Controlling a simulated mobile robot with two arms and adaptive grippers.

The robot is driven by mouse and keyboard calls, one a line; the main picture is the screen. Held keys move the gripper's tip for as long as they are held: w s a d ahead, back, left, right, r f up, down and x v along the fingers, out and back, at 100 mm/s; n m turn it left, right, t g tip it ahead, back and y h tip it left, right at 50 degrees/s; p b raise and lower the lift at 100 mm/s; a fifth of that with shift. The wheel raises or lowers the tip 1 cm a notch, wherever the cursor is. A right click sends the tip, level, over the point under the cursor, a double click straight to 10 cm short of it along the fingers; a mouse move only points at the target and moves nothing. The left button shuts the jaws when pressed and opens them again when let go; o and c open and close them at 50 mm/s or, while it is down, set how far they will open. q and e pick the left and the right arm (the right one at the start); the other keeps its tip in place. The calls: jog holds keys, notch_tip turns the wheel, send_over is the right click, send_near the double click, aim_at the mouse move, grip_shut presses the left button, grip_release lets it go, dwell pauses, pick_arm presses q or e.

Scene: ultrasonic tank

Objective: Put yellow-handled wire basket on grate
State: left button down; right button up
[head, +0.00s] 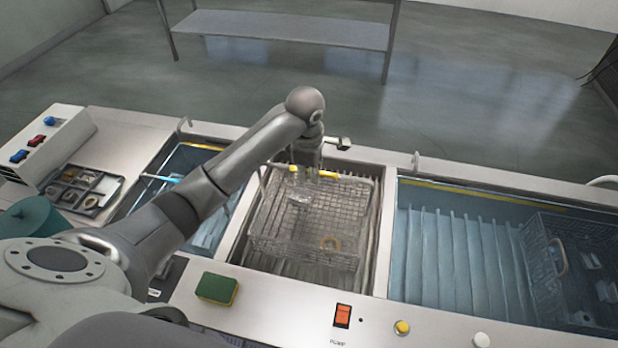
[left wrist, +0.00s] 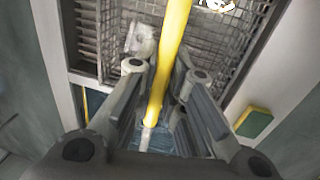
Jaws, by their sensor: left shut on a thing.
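The yellow-handled wire basket (head: 285,232) is in the middle bay of the bench in the head view. It looks level and holds a brass-coloured ring and a clear piece. Its yellow handle (head: 328,175) lies at the far side, under my left gripper (head: 307,168). In the left wrist view, the yellow handle (left wrist: 172,50) runs between the fingers of my left gripper (left wrist: 163,85), which is shut on it. The grate (head: 300,270) shows as slats below and in front of the basket. I cannot tell whether the basket touches it. My right gripper is not in view.
A blue tank (head: 440,235) on the right holds another wire basket (head: 570,265). A narrower blue tank (head: 205,235) is on the left, partly behind my arm. A green-yellow sponge (head: 217,289) lies on the front ledge. A parts tray (head: 80,190) sits at far left.

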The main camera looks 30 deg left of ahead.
pick_arm(q)
jog(key=shift+w+a+f, duration=0.1)
jog(key=shift+a, duration=0.1)
jog(key=shift+f+p, duration=0.35)
jog(key=shift+p, duration=0.1)
notch_tip(320, 180, down, 2)
jog(key=shift+w+f+p, duration=0.15)
jog(key=shift+f+p, duration=0.1)
jog(key=shift+p, duration=0.4)
jog(key=shift+f, duration=0.15)
jog(key=c, duration=2)
grip_release()
jog(key=shift+f, duration=0.1)
jog(key=o, duration=0.5)
